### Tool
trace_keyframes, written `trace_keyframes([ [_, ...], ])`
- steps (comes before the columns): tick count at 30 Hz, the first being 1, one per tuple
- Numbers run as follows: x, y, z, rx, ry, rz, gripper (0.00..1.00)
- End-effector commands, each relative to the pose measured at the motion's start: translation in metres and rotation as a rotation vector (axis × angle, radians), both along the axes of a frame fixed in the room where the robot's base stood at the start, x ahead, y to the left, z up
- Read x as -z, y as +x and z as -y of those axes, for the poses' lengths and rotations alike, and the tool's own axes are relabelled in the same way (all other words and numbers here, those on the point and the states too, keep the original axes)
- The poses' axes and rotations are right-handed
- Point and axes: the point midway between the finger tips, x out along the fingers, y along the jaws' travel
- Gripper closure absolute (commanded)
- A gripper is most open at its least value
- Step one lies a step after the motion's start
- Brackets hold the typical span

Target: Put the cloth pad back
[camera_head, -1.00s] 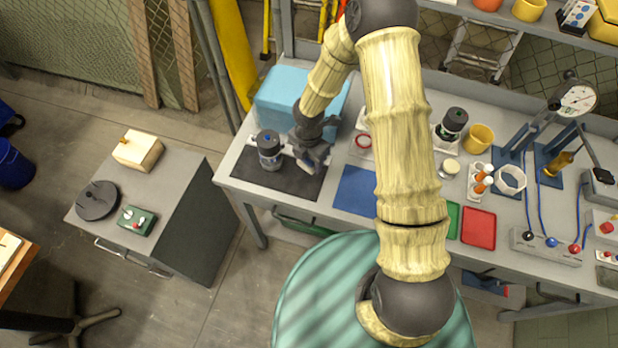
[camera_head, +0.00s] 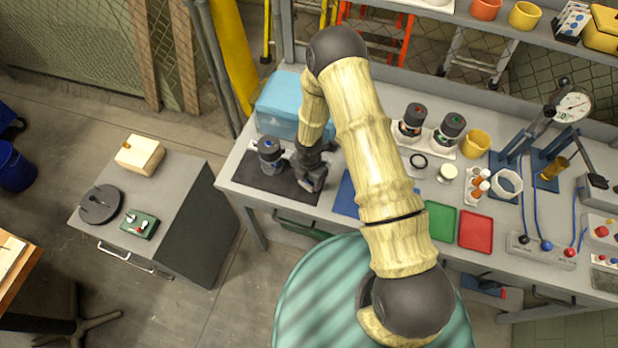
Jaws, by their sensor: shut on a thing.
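My gripper (camera_head: 312,182) is low over the right part of the black mat (camera_head: 245,172) on the workbench, pointing down. It is shut on a small greyish thing, which I take to be the cloth pad; the fingers hide most of it. I cannot tell whether it touches the mat. A dark canister with a blue cap (camera_head: 268,153) stands on the mat just left of my gripper.
A light blue box (camera_head: 283,104) stands behind the mat. Blue (camera_head: 346,196), green (camera_head: 440,221) and red (camera_head: 475,230) trays lie along the front edge. Two capped canisters (camera_head: 411,121) and a yellow cup (camera_head: 476,144) stand farther right. My arm crosses the bench's middle.

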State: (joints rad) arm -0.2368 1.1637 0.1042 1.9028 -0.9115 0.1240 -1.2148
Motion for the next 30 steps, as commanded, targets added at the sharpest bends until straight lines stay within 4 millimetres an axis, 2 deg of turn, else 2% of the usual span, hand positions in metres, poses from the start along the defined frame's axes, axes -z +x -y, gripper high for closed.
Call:
trace_keyframes([
  [14, 0.0105, 0.0002, 0.0002, 0.0, 0.0, 0.001, 0.63],
  [15, 0.009, 0.0004, 0.0002, 0.0, 0.0, 0.001, 0.38],
  [17, 0.0089, 0.0002, 0.0002, 0.0, 0.0, 0.001, 0.27],
  [30, 0.0037, 0.0006, 0.0002, 0.001, 0.001, 0.002, 0.24],
])
